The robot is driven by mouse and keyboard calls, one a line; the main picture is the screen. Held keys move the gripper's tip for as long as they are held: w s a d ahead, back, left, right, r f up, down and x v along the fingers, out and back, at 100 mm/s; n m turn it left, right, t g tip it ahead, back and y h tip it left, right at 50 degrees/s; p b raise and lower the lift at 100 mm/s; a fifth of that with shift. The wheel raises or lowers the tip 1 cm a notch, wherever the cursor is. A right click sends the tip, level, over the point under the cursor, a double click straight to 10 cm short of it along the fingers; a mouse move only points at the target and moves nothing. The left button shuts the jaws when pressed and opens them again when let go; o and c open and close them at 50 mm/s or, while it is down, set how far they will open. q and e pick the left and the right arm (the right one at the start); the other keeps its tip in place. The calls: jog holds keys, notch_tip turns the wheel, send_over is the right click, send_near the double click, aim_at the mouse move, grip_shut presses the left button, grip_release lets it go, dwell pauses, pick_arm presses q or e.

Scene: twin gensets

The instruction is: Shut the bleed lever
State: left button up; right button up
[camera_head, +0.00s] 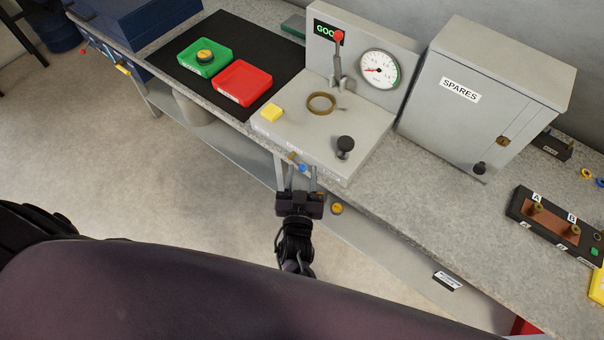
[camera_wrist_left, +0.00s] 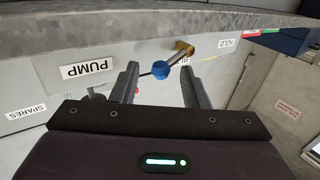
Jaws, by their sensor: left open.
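The bleed lever, a metal stem with a blue ball tip (camera_head: 302,168), sticks out from a brass pivot on the front of the grey gauge stand (camera_head: 322,145). In the left wrist view the blue ball (camera_wrist_left: 160,69) lies between the fingertips, and the stem slants up right to the brass pivot (camera_wrist_left: 184,47). My left gripper (camera_head: 301,174) is open, its fingers on either side of the ball; it also shows in the left wrist view (camera_wrist_left: 158,80). I cannot tell whether a finger touches the ball. A partly hidden label sits by the pivot. My right gripper is not in view.
The stand carries a red-tipped lever (camera_head: 338,38), a gauge (camera_head: 380,69), a brass ring (camera_head: 321,103) and a black knob (camera_head: 345,146). A green tray (camera_head: 190,66) and red tray (camera_head: 240,84) lie left. The SPARES cabinet (camera_head: 470,110) stands right. The bench edge is close above the gripper.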

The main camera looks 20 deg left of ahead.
pick_arm(q)
jog(key=c, duration=0.3)
grip_shut()
jog(key=f+m+b, duration=0.1)
jog(key=b, duration=0.1)
jog(key=shift+f+t+b, duration=0.35)
jog(key=shift+t, duration=0.05)
jog(key=shift+m+t+b, duration=0.3)
jog(key=shift+m+b, duration=0.05)
jog(key=shift+m, duration=0.45)
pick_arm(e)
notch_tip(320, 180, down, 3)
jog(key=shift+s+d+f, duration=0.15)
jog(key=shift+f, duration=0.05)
pick_arm(q)
jog(key=shift+o, duration=1.5)
grip_release()
jog(key=shift+s, duration=0.1)
